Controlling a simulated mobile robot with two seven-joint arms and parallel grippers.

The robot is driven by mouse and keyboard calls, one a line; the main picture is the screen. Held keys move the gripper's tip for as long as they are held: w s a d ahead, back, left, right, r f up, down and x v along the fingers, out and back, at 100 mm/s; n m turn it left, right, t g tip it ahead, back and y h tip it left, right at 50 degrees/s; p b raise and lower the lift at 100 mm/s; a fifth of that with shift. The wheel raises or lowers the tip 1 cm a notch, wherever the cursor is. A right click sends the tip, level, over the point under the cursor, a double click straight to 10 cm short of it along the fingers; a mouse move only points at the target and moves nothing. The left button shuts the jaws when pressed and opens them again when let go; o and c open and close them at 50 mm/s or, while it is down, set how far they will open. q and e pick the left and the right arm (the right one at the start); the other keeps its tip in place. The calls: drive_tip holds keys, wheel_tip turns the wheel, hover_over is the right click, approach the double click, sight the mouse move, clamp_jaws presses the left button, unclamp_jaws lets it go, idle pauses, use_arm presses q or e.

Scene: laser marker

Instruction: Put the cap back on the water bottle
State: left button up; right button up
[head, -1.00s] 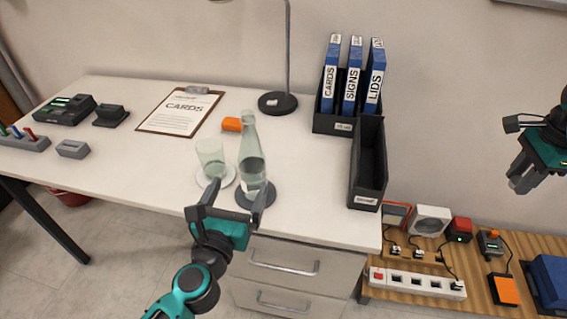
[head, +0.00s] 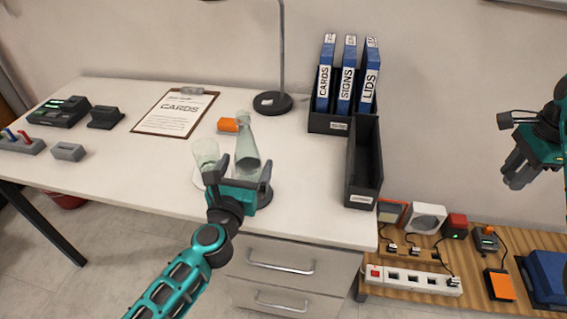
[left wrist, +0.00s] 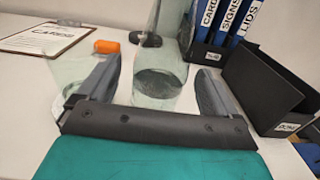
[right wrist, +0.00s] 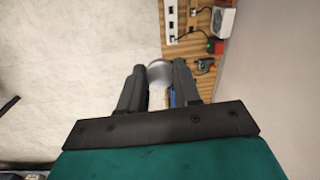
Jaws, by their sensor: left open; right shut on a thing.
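The clear glass water bottle (head: 246,145) stands upright on the desk, its neck open at the top. My left gripper (head: 240,175) is open at the bottle's near side. In the left wrist view the bottle (left wrist: 162,75) stands between the spread fingers (left wrist: 160,68), with gaps on both sides. My right gripper (head: 513,178) is high at the right, away from the desk. In the right wrist view its fingers (right wrist: 159,80) are shut on a small round silver-grey piece, apparently the cap (right wrist: 159,71).
A drinking glass (head: 205,153) stands just left of the bottle. An orange block (head: 228,125), a clipboard (head: 175,112) and a lamp base (head: 272,103) are behind. A black open bin (head: 362,180) and binder holder (head: 329,122) stand right. A lower wooden shelf (head: 470,265) holds a power strip (head: 410,281).

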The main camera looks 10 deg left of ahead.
sight(250, 156)
use_arm(q)
drive_tip(key=w, duration=0.4)
drive_tip(key=shift+d+f, duration=0.1)
drive_tip(key=shift+f, duration=0.1)
drive_tip(key=c, duration=1.5)
drive_tip(key=shift+r, duration=0.15)
